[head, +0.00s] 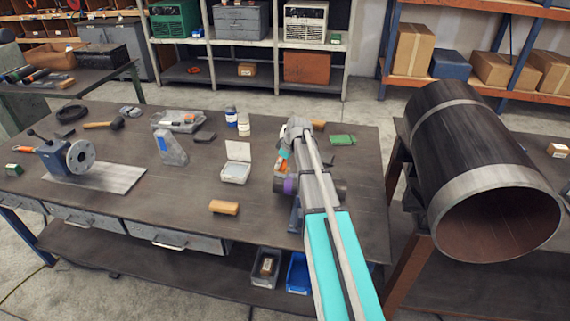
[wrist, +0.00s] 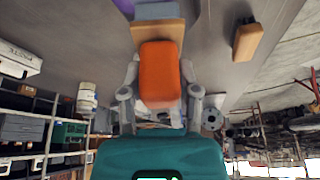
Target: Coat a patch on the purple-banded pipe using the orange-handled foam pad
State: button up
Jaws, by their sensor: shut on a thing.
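My gripper (wrist: 160,100) is shut on the orange handle (wrist: 160,72) of the foam pad. A tan backing (wrist: 157,35) and grey-blue foam (wrist: 158,11) lie beyond the handle, at the top of the wrist view. The purple-banded pipe (head: 340,187) lies on the workbench, largely hidden behind my arm in the head view. Its purple band (head: 290,186) shows just left of the arm, and a purple patch (wrist: 123,5) shows beside the foam in the wrist view. I cannot tell whether foam and pipe touch. In the head view a bit of orange (head: 281,168) shows beside my arm.
On the workbench, a tan block (head: 224,207) and an open white box (head: 236,165) stand left of my arm. Two small jars (head: 238,120) stand behind. A large dark pipe (head: 480,160) is at right.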

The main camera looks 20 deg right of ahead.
jog(key=shift+w+a, duration=0.1)
jog(key=shift+a, duration=0.05)
dwell(0.3)
notch_tip(320, 180, up, 6)
jog(key=p, duration=0.6)
jog(key=shift+r, duration=0.1)
dwell(0.4)
jog(key=shift+r+p, duration=1.4)
jog(key=shift+p, duration=0.1)
jog(key=shift+f, duration=0.1)
